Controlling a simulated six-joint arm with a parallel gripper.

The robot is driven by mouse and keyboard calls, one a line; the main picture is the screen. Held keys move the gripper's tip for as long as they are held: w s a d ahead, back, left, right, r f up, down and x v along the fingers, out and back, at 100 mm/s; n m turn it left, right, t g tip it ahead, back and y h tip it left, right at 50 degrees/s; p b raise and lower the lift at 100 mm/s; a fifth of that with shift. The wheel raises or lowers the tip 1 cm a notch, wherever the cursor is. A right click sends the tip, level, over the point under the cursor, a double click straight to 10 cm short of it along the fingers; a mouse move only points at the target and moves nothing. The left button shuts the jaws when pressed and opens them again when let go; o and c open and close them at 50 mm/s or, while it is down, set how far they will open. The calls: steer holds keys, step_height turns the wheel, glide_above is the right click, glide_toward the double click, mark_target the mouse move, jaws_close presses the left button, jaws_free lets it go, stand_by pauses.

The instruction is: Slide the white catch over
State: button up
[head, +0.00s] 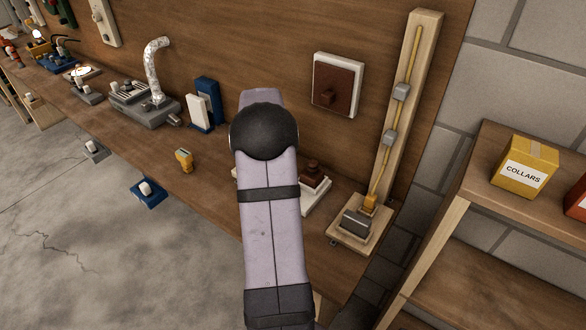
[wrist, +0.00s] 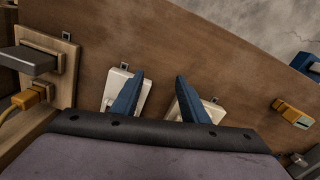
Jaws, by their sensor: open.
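Two white plates lie on the wooden bench under my gripper. In the wrist view, one white plate (wrist: 116,84) shows beside the left finger and the other (wrist: 214,108) beside the right finger; the fingers cover parts of both. In the head view, one of these plates (head: 316,197) carries a dark brown knob (head: 313,171), and my arm hides most of the other. I cannot tell which white part is the catch. My gripper (wrist: 160,76) has its two blue fingers spread apart, with bare wood between them. My arm hides the gripper in the head view.
A wooden post (head: 410,85) with a yellow cord stands right of the plates, its grey block (head: 355,223) at the foot. A yellow fitting (head: 184,160) and a blue plate (head: 148,198) sit left along the bench edge. A white-and-blue upright piece (head: 200,113) stands behind.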

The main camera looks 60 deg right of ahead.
steer(key=s+d+m, duration=0.1)
steer(key=d, duration=0.1)
steer(key=s+d+r+p, duration=0.1)
steer(key=d, duration=0.1)
steer(key=s+d+r+m+p, duration=0.1)
steer(key=d, duration=0.1)
steer(key=shift+s+d+r+m, duration=0.15)
steer(key=shift+d+r+m, duration=0.1)
steer(key=shift+d+m, duration=0.05)
steer(key=shift+s+d, duration=0.2)
steer(key=shift+d, duration=0.15)
steer(key=shift+f+p, duration=1.4)
steer(key=shift+f, duration=2.3)
